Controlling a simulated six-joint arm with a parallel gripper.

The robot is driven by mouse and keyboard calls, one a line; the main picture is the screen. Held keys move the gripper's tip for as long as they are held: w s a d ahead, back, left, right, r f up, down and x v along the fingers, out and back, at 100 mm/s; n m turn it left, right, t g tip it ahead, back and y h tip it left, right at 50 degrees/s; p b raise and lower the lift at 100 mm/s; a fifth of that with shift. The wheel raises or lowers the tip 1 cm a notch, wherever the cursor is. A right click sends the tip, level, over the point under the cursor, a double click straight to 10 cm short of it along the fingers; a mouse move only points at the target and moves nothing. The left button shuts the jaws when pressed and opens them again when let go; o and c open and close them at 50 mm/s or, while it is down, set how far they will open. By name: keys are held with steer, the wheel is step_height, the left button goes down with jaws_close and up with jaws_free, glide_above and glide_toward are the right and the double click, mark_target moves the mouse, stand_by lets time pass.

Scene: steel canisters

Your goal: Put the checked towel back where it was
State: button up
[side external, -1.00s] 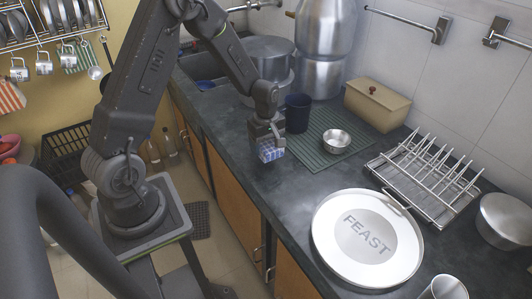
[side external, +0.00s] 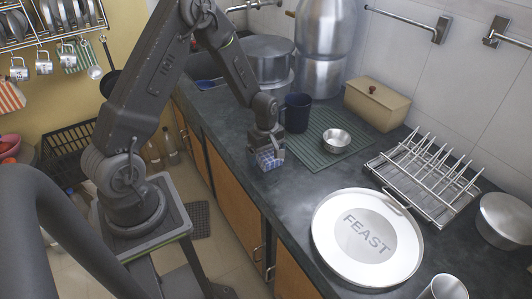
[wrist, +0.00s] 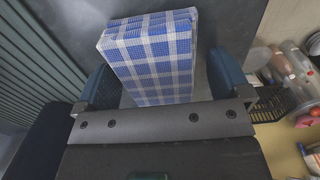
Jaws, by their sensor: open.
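The checked towel is a folded blue-and-white block (side external: 269,160) at the front edge of the dark counter, left of the green ribbed mat. In the wrist view the towel (wrist: 155,55) lies between the two blue-grey fingers of my gripper (wrist: 162,80). In the side external view my gripper (side external: 267,151) points down over the towel and hides its upper part. The jaws are open, with a finger on each side of the towel. Whether the towel rests fully on the counter is hard to tell.
A dark blue cup (side external: 296,113) stands close behind my gripper. A small steel bowl (side external: 337,140) sits on the green mat (side external: 318,157). A tan lidded box (side external: 377,105), wire rack (side external: 425,180) and round FEAST plate (side external: 330,250) stand to the right. Counter in front of the mat is clear.

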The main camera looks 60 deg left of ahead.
mark_target(266, 152)
steer(key=s+d+r+m+t, duration=0.1)
steer(key=s+d+r+m, duration=0.15)
steer(key=r, duration=0.75)
steer(key=s+d+r+m+t, duration=0.1)
steer(key=d+r+m, duration=0.15)
steer(key=r, duration=0.85)
steer(key=s+d+r+m+t, duration=0.1)
steer(key=s+d+r+m, duration=0.3)
steer(key=s+m, duration=0.2)
steer(key=s+d+r+m+t, duration=0.2)
steer(key=s+d+r+m, duration=0.2)
steer(key=s+m, duration=0.3)
steer(key=shift+s+d+r+t, duration=0.3)
steer(key=shift+s+d, duration=0.35)
steer(key=shift+s, duration=0.15)
